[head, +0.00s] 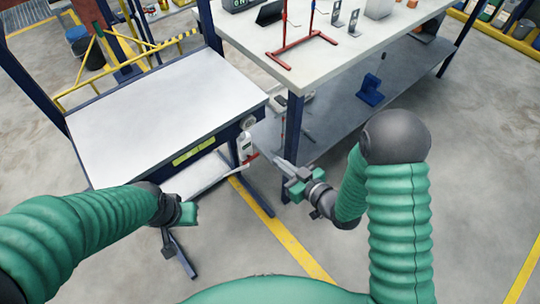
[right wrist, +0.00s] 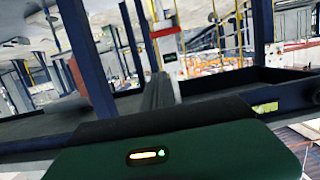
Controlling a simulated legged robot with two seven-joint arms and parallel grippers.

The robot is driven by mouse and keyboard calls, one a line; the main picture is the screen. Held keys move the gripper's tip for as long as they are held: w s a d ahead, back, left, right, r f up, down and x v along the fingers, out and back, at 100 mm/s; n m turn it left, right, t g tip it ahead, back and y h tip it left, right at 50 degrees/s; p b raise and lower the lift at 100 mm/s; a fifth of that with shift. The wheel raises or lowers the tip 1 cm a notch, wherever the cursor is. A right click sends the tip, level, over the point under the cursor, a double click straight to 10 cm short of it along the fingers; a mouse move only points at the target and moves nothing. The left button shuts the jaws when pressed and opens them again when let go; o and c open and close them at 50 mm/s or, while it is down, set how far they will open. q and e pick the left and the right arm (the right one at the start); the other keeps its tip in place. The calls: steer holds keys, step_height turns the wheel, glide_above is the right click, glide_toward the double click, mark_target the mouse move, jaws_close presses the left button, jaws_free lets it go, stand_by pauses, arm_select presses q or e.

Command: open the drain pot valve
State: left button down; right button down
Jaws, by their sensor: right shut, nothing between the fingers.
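What looks like the drain pot (head: 245,145) is a small white body at the right front corner of the white-topped bench. A red part, probably the valve handle (head: 252,158), sits low on it. My right gripper (head: 272,158) is shut and empty, its tips close to the red part; I cannot tell if they touch. In the right wrist view a white body with a red band, likely the same pot (right wrist: 166,42), stands just beyond my grey fingers (right wrist: 158,92). My left gripper (head: 180,225) hangs in front of the bench; its fingers are unclear.
The white-topped bench (head: 160,105) is bare. A taller table (head: 350,50) behind right carries a red stand (head: 300,47) and small items, with a grey lower shelf (head: 340,95) and a blue leg (head: 292,130) near my right gripper. Floor at right is clear.

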steer(key=b, duration=0.3)
glide_above(250, 157)
steer(key=d, duration=0.3)
step_height(250, 157, down, 3)
steer(key=f, duration=0.3)
steer(key=shift+s+d+f+b, duration=0.1)
steer(key=shift+s+d+b, duration=0.15)
steer(key=shift+s+b, duration=0.15)
